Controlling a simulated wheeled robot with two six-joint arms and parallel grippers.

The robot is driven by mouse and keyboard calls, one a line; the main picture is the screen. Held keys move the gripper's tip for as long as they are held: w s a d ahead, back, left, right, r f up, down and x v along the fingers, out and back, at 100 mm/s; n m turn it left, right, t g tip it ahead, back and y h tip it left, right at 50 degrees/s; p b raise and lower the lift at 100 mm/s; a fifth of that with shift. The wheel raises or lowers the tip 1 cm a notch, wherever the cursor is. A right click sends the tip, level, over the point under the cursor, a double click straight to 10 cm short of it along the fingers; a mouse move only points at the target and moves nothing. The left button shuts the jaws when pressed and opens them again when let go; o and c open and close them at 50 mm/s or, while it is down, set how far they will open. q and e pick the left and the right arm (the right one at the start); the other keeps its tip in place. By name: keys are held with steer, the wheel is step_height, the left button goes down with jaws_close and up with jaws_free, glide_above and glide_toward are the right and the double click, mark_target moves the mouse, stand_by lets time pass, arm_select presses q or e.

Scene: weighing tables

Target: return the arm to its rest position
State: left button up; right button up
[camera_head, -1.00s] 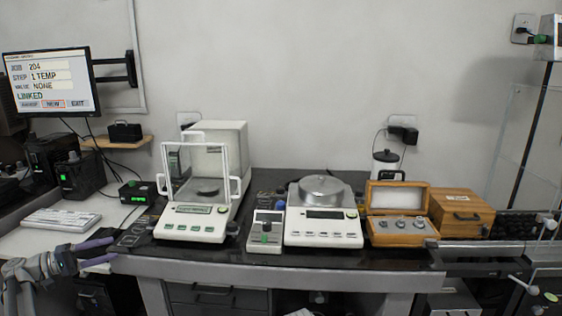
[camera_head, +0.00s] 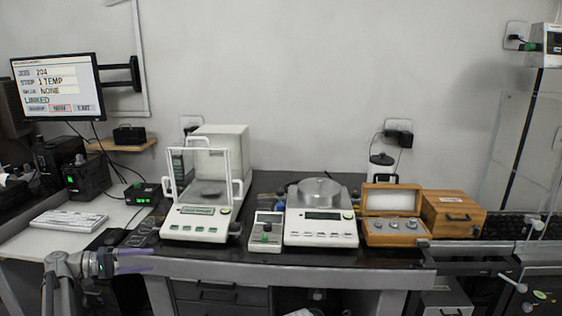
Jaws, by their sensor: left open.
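My left gripper (camera_head: 135,261) is at the lower left, its purple fingers apart and empty, in front of the table's front edge. My left arm comes in from the bottom left corner. The fingers point to the right and hold nothing that I can see. My right gripper is not in view.
A keyboard (camera_head: 69,221) and monitor (camera_head: 58,86) are at the left.

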arm_select(q)
steer(key=s+d+m+g+y+p, duration=0.25)
steer(key=s+d+p, duration=0.25)
steer(key=d, duration=0.8)
steer(key=s+d+m+g+y+p, duration=0.1)
steer(key=s+d+g+y+p, duration=0.4)
steer(key=d, duration=0.8)
steer(key=s+d+r+m+y+p, duration=0.2)
steer(key=s+d+y+p, duration=0.2)
steer(key=s+p, duration=0.2)
steer(key=s+d+r+m+t+y+p, duration=0.1)
steer(key=s+d+r+m+y+p, duration=0.1)
steer(key=s, duration=0.6)
steer(key=d+m+y+p, duration=0.1)
steer(key=d+y+p, duration=0.1)
steer(key=p, duration=0.1)
steer(key=shift+s+r+p, duration=0.25)
steer(key=shift+r+p, duration=0.1)
steer(key=shift+r, duration=0.05)
steer(key=shift+d+m, duration=0.1)
steer(key=shift+m, duration=0.15)
